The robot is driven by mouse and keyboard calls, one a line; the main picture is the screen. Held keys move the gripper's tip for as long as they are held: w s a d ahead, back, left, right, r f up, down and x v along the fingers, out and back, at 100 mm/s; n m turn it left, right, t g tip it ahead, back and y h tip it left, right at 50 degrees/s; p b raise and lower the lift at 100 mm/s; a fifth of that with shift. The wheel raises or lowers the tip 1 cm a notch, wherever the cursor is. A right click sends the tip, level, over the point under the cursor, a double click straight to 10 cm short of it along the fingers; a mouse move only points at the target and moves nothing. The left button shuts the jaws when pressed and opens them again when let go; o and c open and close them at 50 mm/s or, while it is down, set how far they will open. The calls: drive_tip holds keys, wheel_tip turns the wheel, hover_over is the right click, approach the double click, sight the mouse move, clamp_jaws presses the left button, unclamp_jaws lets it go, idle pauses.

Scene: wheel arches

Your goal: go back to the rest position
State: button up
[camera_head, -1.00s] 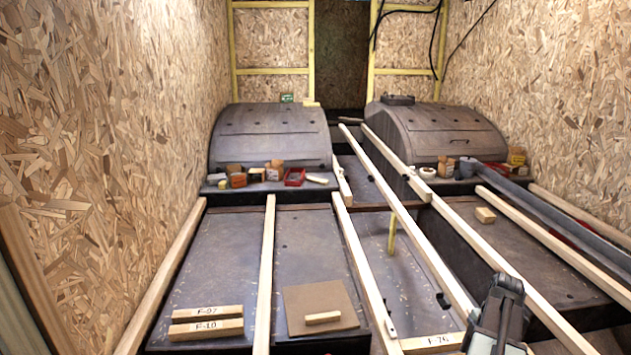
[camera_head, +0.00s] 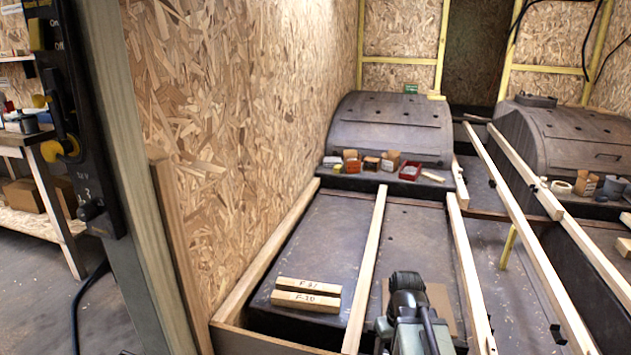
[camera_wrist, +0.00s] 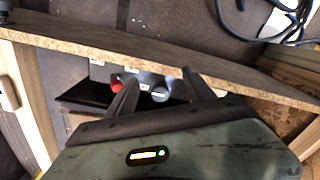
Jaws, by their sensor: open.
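My gripper shows in the wrist view (camera_wrist: 162,92), with its two dark fingers apart and nothing held between them. In the head view my arm's dark end (camera_head: 408,290) is low in the middle, over the floor panels between two wooden battens. The fingers themselves are not clear there.
Two labelled wood blocks (camera_head: 307,294) lie on the left floor panel. Long battens (camera_head: 365,270) run lengthwise. Small boxes and a red tray (camera_head: 413,172) sit before the left wheel arch (camera_head: 390,125). At far left are a post (camera_head: 145,220), a black switch panel (camera_head: 62,120) and a workbench (camera_head: 45,150).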

drive_tip(key=a+m, duration=0.2)
drive_tip(key=a, duration=0.5)
wheel_tip(320, 180, up, 38)
drive_tip(key=p, duration=3.7)
drive_tip(key=shift+s+d+f, duration=0.2)
